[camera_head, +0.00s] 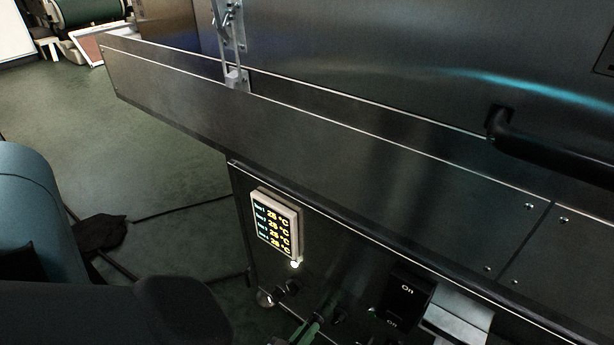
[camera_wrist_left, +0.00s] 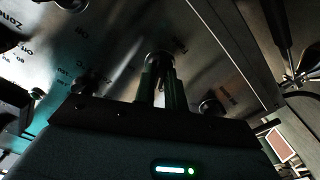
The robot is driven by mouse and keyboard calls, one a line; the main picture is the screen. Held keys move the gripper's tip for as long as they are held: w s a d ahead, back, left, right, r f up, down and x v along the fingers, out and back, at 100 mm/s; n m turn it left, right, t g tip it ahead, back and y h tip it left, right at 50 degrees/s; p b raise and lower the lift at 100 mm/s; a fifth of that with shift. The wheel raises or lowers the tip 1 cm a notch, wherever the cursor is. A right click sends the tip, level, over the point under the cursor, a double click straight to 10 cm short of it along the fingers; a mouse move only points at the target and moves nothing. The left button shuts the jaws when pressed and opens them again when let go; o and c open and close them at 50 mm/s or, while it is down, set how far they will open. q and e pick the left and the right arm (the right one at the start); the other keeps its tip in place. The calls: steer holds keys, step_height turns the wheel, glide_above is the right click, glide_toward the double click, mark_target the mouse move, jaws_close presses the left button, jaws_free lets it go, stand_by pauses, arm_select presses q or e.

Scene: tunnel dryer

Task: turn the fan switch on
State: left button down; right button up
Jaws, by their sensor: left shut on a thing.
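The dryer's control panel (camera_head: 345,262) fills the lower middle of the head view, with a large black rocker (camera_head: 404,297) marked "On". Several small dark knobs or switches sit on it; one (camera_head: 290,287) is just under the temperature display. My left gripper (camera_head: 318,320) is at the panel, left of the rocker. My right gripper is not in view.
A lit display (camera_head: 275,226) reads 26 °C in several rows. A metal ledge (camera_head: 330,160) juts out above the panel. A black handle (camera_head: 550,150) is at the upper right. Other knobs (camera_wrist_left: 212,106) stand close beside the fingers.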

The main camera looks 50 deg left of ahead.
arm_select(q)
steer(key=shift+d+m, duration=0.1)
steer(key=shift+m, duration=6.8)
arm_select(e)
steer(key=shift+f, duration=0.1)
arm_select(q)
steer(key=shift+s, duration=0.1)
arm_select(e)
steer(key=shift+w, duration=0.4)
arm_select(q)
steer(key=c, duration=1.5)
jaws_free()
steer(key=shift+o, duration=0.2)
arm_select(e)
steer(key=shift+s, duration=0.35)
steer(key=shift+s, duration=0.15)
